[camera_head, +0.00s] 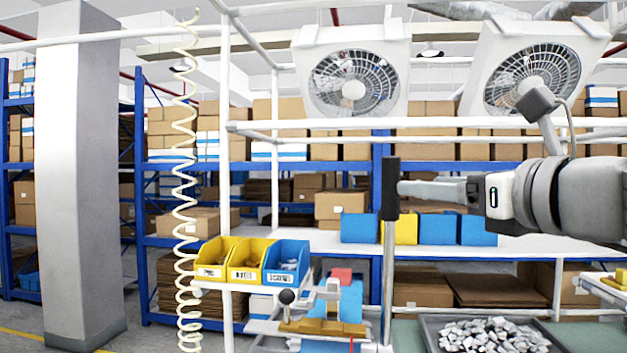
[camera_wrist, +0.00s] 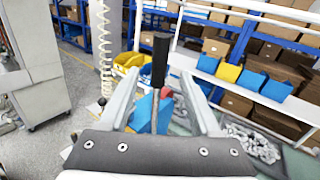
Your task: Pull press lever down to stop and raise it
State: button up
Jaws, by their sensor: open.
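The press lever (camera_head: 391,188) is a tall upright rod with a black grip on top and a bare metal shaft below. It also shows in the wrist view, with its black grip (camera_wrist: 160,60) near the middle. My gripper (camera_head: 408,187) reaches in from the right at the height of the black grip. In the wrist view my gripper (camera_wrist: 163,74) is open, with one finger on each side of the lever. Contact with the grip cannot be told. The lever's lower end is hard to make out near a small fixture with a yellow base (camera_head: 322,327).
Yellow and blue bins (camera_head: 245,272) stand left of the lever. A dark tray (camera_head: 433,338) of small grey parts (camera_head: 493,335) lies at lower right. A coiled cream hose (camera_head: 184,180) hangs at left. More bins (camera_head: 405,229) and fans (camera_head: 352,83) are behind.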

jog(key=x, duration=1.2)
jog(key=shift+p, duration=0.4)
grip_shut()
dwell(0.7)
